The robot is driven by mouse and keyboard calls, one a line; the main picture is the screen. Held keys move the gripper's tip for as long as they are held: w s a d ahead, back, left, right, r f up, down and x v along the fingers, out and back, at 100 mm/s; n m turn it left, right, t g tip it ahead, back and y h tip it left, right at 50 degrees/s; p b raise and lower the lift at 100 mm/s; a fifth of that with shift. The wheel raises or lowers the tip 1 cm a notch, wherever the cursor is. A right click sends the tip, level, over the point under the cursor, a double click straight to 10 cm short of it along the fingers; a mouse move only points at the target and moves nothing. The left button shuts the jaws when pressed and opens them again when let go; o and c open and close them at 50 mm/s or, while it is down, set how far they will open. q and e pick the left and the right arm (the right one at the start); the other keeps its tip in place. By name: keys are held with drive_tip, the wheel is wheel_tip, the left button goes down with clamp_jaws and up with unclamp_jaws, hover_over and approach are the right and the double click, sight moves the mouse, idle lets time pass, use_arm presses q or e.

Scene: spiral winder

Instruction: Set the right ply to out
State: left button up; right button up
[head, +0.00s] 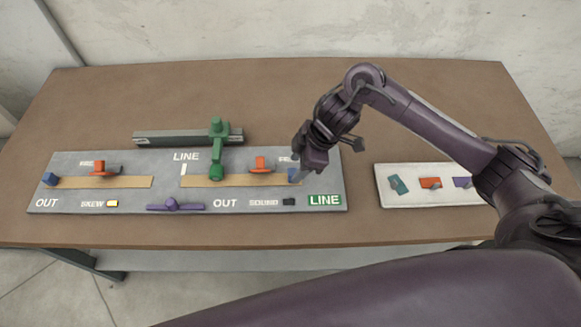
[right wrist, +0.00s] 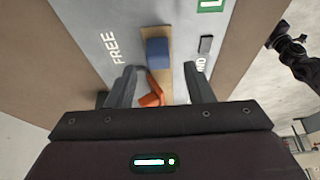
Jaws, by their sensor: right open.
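The grey panel (head: 190,197) lies on the table with two tan strips. The right strip (head: 228,181) has a blue block (head: 294,174) at its right end and an orange piece (head: 261,165) left of it. The block also shows in the right wrist view (right wrist: 158,52), just beyond the fingertips, with the orange piece (right wrist: 152,95) between the fingers. My right gripper (head: 304,170) is open above that end; it also shows in the right wrist view (right wrist: 160,82). It partly hides the "FREE" label in the head view. A display (head: 324,200) reads LINE. My left gripper is not in view.
A white tray (head: 400,202) of small parts lies at right. The back table is clear.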

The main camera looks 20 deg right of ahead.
sight(292, 171)
drive_tip(key=x, duration=0.3)
drive_tip(key=shift+w+a+f, duration=0.15)
drive_tip(key=shift+a+f, duration=0.05)
drive_tip(key=shift+f, duration=0.35)
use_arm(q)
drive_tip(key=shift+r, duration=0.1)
use_arm(e)
clamp_jaws()
